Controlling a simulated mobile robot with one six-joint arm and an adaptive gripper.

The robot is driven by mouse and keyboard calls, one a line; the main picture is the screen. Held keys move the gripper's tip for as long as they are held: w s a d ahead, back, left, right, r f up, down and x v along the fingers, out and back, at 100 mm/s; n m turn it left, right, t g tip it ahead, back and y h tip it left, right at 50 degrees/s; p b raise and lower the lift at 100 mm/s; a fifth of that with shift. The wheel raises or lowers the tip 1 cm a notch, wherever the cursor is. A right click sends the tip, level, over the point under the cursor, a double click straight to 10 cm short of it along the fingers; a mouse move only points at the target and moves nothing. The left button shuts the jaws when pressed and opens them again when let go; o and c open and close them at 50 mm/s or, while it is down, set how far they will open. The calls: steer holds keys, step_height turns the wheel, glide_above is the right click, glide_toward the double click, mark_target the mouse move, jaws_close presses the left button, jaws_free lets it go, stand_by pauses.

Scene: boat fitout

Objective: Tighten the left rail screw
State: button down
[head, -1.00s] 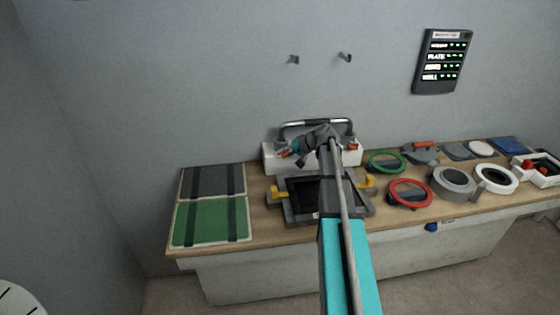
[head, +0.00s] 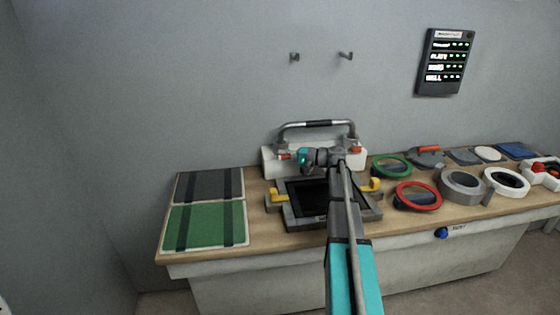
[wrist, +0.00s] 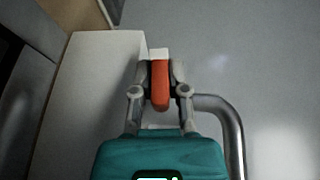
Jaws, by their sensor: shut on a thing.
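The grab rail (head: 318,124) is a grey metal bar standing on a white block (head: 268,166) at the back of the bench. The left rail screw (head: 285,157) has a red-orange head at the rail's left end. My gripper (head: 291,157) reaches it from the right. In the wrist view my gripper (wrist: 160,74) is shut with a finger on each side of the orange screw head (wrist: 159,88). The rail (wrist: 232,128) curves past on the right there. The screw's shaft is hidden. The right rail screw (head: 356,149) shows red at the rail's other end.
A dark framed hatch (head: 290,217) with yellow latches lies just in front of the block. Green (head: 391,166) and red (head: 437,202) rings stand to the right. Green and grey panels (head: 206,225) lie left. Two hooks and a lit board (head: 445,62) are on the wall.

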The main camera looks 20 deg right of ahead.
stand_by(0.4)
steer(key=c, duration=0.6)
jaws_free()
steer(key=shift+c, duration=0.2)
steer(key=shift+s, duration=0.2)
